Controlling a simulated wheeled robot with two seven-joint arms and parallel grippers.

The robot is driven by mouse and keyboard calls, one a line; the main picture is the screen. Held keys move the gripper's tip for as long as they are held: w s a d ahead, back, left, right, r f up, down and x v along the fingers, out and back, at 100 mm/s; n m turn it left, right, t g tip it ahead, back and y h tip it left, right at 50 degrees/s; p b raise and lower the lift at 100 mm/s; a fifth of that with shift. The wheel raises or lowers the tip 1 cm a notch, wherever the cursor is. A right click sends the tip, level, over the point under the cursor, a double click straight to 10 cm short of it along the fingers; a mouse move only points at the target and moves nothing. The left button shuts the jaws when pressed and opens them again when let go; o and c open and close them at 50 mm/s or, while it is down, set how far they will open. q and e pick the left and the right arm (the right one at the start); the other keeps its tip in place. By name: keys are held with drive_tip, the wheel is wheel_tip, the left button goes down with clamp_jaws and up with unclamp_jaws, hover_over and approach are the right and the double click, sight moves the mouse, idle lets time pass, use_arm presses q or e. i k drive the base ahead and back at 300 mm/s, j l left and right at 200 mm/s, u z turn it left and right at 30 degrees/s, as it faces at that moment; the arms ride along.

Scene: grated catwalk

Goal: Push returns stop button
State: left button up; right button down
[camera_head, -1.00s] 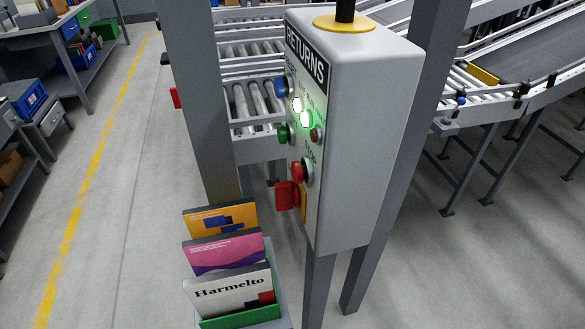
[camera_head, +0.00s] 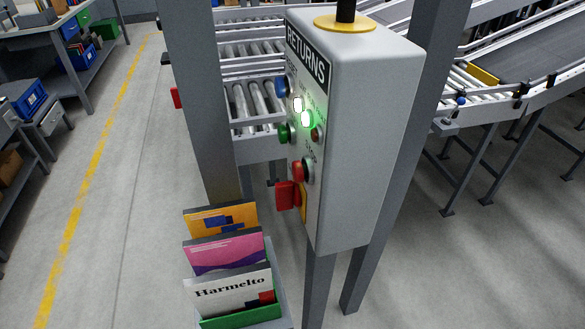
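The grey control box labelled RETURNS (camera_head: 362,130) stands on posts in the middle of the view, its control face turned to the left and seen at a steep angle. Low on that face is a red stop button (camera_head: 298,171), with lettering above it that is too slanted to read fully. Above it are a green button (camera_head: 285,132), a small dark red one (camera_head: 316,134), a blue one (camera_head: 281,86) and two lit indicators, one white (camera_head: 298,104) and one green (camera_head: 306,119). A red piece (camera_head: 285,195) hangs below the stop button. Neither gripper shows.
A rack of booklets (camera_head: 233,290) stands below and left of the box. Grey posts (camera_head: 200,100) flank the box. Roller conveyors (camera_head: 255,100) run behind it, and a belt conveyor (camera_head: 520,60) lies right. Open floor (camera_head: 140,200) lies left, with shelving (camera_head: 75,60) beyond.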

sight(300, 172)
drive_tip(key=k+j+z, duration=0.15)
drive_tip(key=j, duration=0.3)
drive_tip(key=j+z, duration=0.15)
drive_tip(key=j, duration=0.3)
drive_tip(key=k+j+z, duration=0.15)
drive_tip(key=j, duration=0.25)
drive_tip(key=k+j+z, duration=0.15)
drive_tip(key=j, duration=0.25)
drive_tip(key=k+j+z, duration=0.15)
drive_tip(key=j, duration=0.25)
drive_tip(key=k, duration=0.05)
